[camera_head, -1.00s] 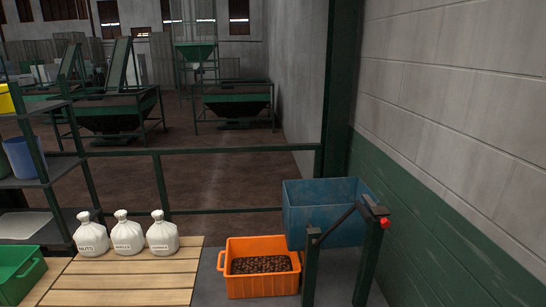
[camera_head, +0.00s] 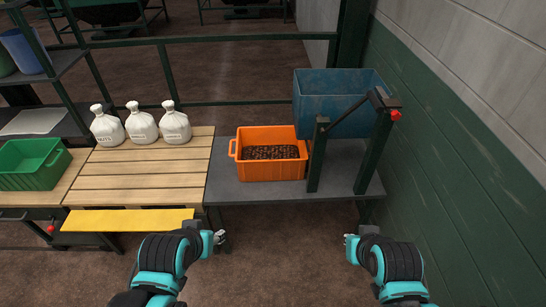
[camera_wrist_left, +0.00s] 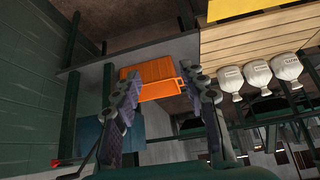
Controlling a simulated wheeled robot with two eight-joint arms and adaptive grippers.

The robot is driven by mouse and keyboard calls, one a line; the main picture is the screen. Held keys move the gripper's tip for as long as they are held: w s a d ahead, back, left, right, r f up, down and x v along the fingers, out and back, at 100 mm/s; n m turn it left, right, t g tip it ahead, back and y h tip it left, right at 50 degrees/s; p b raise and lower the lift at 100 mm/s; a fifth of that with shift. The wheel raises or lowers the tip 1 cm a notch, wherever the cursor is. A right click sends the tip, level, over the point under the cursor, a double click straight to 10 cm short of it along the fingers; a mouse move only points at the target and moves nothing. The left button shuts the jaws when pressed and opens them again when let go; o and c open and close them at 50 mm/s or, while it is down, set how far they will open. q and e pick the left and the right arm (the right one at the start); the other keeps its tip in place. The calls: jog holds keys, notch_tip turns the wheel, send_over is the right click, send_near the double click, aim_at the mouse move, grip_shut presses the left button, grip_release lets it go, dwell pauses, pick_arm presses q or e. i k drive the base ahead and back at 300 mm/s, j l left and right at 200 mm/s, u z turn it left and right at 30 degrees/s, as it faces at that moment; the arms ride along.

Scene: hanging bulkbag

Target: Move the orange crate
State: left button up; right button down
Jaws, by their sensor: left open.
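The orange crate (camera_head: 270,153) sits on the grey table, left of the blue bin, and holds many small dark brown pieces. In the left wrist view the orange crate (camera_wrist_left: 160,77) shows beyond and between the fingers, with the picture turned over. My left gripper (camera_head: 220,238) is at the lower middle of the head view, in front of the table and apart from the crate. Its fingers (camera_wrist_left: 166,95) are spread and empty in the wrist view. My right gripper (camera_head: 350,246) is at the lower right, in front of the table; its finger opening is too small to judge.
The blue bin (camera_head: 338,100) hangs on a dark green frame (camera_head: 371,155) right of the crate. The grey table (camera_head: 240,192) has bare room in front. White sacks (camera_head: 141,124) stand on the wooden slats (camera_head: 140,180). A green crate (camera_head: 32,165) is at left; a wall closes the right.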

aim_at(264, 152)
jog(key=j+z, duration=0.1)
jog(key=z, duration=0.35)
jog(key=i+j+z, duration=0.1)
jog(key=z, duration=0.35)
jog(key=j+z, duration=0.2)
jog(key=z, duration=0.25)
jog(key=j+z, duration=0.2)
jog(key=j, duration=0.2)
jog(key=k+j+z, duration=0.15)
jog(key=j, duration=0.25)
jog(key=j+z, duration=0.2)
jog(key=j, duration=0.2)
jog(key=k+j+z, duration=0.15)
jog(key=j, duration=0.2)
jog(key=k+j, duration=0.1)
jog(key=j, duration=0.55)
jog(key=k+z, duration=0.05)
